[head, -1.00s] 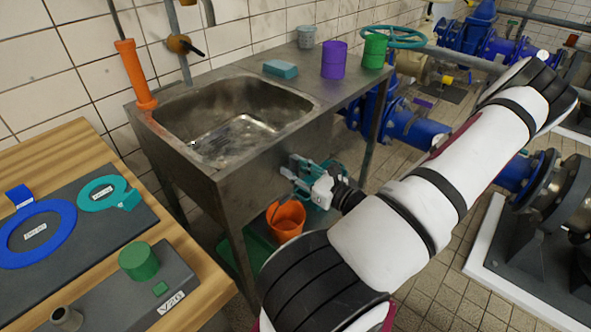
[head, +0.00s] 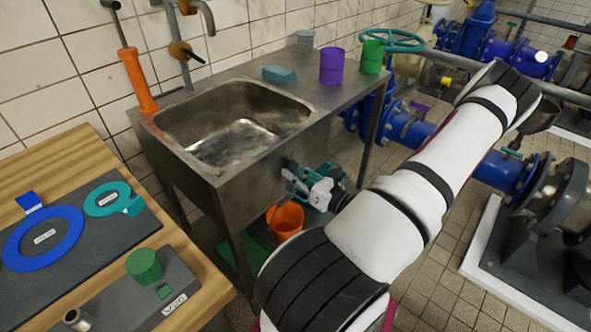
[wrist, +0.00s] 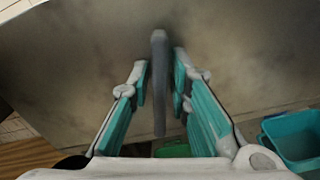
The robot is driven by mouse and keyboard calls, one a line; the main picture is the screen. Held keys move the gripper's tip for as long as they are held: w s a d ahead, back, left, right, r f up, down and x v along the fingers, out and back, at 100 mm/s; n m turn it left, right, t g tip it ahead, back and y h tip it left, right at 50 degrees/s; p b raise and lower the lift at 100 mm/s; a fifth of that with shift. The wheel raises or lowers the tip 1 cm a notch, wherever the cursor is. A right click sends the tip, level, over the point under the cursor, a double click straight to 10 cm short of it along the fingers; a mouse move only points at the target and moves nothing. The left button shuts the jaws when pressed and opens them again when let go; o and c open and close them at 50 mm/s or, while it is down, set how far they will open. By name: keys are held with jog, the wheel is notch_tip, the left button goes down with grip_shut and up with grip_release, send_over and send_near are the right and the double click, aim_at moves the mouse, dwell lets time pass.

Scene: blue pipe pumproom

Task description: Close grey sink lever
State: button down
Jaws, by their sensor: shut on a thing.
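The grey sink lever (wrist: 159,85) is a narrow bar running lengthwise between the teal-padded fingers of my gripper (wrist: 160,72) in the wrist view. My gripper is shut on it; the right finger looks closest to the bar. In the head view my gripper (head: 305,182) is at the front face of the metal sink (head: 262,160), below its rim. There the lever is small and mostly hidden by the fingers. How far it is turned is hard to tell.
An orange bucket (head: 286,219) stands below the gripper under the sink. A brass tap valve with a dark handle (head: 186,50) is on the wall pipe. A wooden table (head: 205,268) is at the left. Blue pipes and pumps (head: 410,128) are at the right.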

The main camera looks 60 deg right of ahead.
jog(key=m+p, duration=0.2)
jog(key=m, duration=0.1)
jog(key=shift+d+m, duration=0.15)
jog(key=shift+m, duration=0.25)
jog(key=m+p, duration=0.2)
jog(key=m, duration=0.1)
jog(key=shift+s+d+f+m, duration=0.1)
jog(key=shift+f+m, duration=0.05)
jog(key=shift+m, duration=0.15)
jog(key=m, duration=0.2)
jog(key=m+p, duration=0.1)
jog(key=m, duration=0.1)
jog(key=m+p, duration=0.1)
jog(key=m, duration=0.1)
jog(key=shift+d+f+m, duration=0.1)
jog(key=shift+f+m, duration=0.2)
jog(key=c, duration=1.7)
grip_release()
jog(key=shift+s, duration=0.1)
jog(key=v, duration=1.1)
jog(key=shift+s, duration=0.4)
